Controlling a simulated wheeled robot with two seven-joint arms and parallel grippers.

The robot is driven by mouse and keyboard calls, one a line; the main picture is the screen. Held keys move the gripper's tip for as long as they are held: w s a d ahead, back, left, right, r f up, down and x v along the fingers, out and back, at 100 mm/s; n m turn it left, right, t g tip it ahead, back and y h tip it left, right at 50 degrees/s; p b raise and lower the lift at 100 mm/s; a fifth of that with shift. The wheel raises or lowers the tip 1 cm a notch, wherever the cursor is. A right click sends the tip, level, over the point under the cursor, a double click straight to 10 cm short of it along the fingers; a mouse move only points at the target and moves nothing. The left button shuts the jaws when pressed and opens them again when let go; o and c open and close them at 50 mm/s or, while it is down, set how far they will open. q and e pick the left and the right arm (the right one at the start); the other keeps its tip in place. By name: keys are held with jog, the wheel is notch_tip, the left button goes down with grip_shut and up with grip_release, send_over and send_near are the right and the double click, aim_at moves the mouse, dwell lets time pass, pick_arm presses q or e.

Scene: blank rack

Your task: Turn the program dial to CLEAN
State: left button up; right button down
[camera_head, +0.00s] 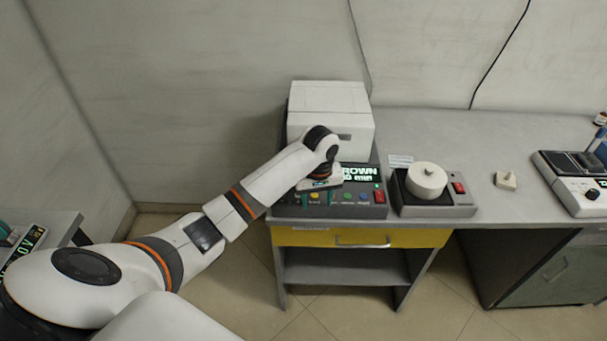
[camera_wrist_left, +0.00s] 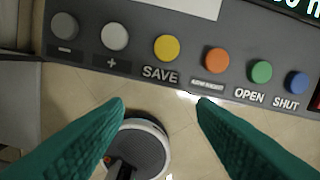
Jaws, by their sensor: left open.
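A white boxy machine (camera_head: 333,110) stands on the bench with a dark control panel in front. Its lit display (camera_head: 360,173) reads something like "ROWN", partly covered by my arm. In the left wrist view its button row (camera_wrist_left: 165,48) shows minus, plus, SAVE, an orange button with unreadable label, OPEN and SHUT. My right gripper is out of view.
A grey device (camera_head: 435,208) with a round white lid and red switch stands right of the machine. A small cream block (camera_head: 506,180) sits on the bench (camera_head: 440,130). A yellow drawer (camera_head: 310,237) is beneath the panel. Another lit display (camera_head: 22,243) is at lower left.

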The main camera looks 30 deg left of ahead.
pick_arm(q)
jog(key=w+a+r+n, duration=0.7)
jog(key=a+r, duration=0.2)
jog(key=r, duration=0.2)
jog(key=shift+g, duration=0.3)
jog(key=f, duration=0.6)
jog(key=f+p, duration=0.1)
jog(key=f, duration=0.5)
jog(key=shift+s+a+f, duration=0.1)
jog(key=shift+s+a, duration=0.05)
jog(key=shift+s, duration=0.05)
jog(key=c, duration=1)
jog(key=shift+m+p, duration=0.3)
